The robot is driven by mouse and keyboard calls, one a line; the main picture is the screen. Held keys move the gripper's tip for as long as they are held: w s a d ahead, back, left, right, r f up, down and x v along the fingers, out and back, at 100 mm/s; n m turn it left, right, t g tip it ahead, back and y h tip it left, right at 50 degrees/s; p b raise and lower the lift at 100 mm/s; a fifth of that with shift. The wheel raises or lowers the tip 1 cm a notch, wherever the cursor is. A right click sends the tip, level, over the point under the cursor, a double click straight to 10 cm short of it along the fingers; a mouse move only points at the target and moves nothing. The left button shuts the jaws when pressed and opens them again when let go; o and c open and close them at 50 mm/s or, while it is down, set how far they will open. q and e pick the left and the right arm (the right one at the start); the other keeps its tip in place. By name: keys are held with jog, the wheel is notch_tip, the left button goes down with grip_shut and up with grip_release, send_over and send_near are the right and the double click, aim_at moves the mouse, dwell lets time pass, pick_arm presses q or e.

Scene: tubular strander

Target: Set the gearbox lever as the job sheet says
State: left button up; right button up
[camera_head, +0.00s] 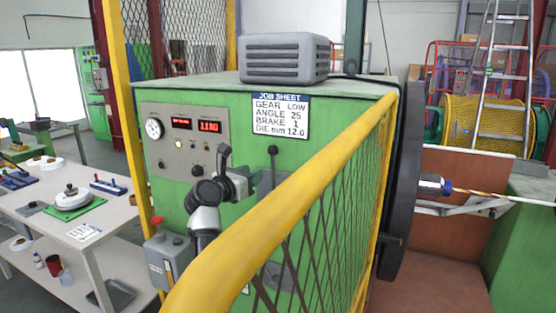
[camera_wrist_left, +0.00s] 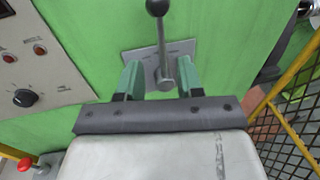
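The job sheet (camera_head: 281,115) on the green machine reads gear LOW, angle 25, brake 1, die mm 12.0. The gearbox lever (camera_head: 272,160) is a grey rod with a black knob, standing about upright on a grey plate. It also shows in the left wrist view (camera_wrist_left: 161,38), with its pivot boss low on the plate (camera_wrist_left: 135,58). The plate's markings are too small to read. My left gripper (camera_head: 258,180) is just left of the lever. In the wrist view its green fingers (camera_wrist_left: 159,78) are apart, either side of the lever's lower end; contact cannot be told. My right gripper is not in view.
A yellow guard rail with mesh (camera_head: 290,190) stands in front of the machine. A control panel (camera_head: 187,141) with a gauge, displays and knobs is left of the lever. A box with a red button (camera_head: 168,258) stands below it. A workbench (camera_head: 105,218) is at left.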

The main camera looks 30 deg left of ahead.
aim_at(273, 162)
pick_arm(q)
jog(key=w, duration=0.3)
jog(key=w+d+p, duration=0.1)
jog(key=w, duration=0.6)
jog(key=shift+w+d+f, duration=0.1)
jog(key=shift+w+d, duration=0.1)
jog(key=shift+d, duration=0.05)
jog(key=shift+w, duration=0.1)
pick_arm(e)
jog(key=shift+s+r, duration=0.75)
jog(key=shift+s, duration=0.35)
pick_arm(q)
grip_shut()
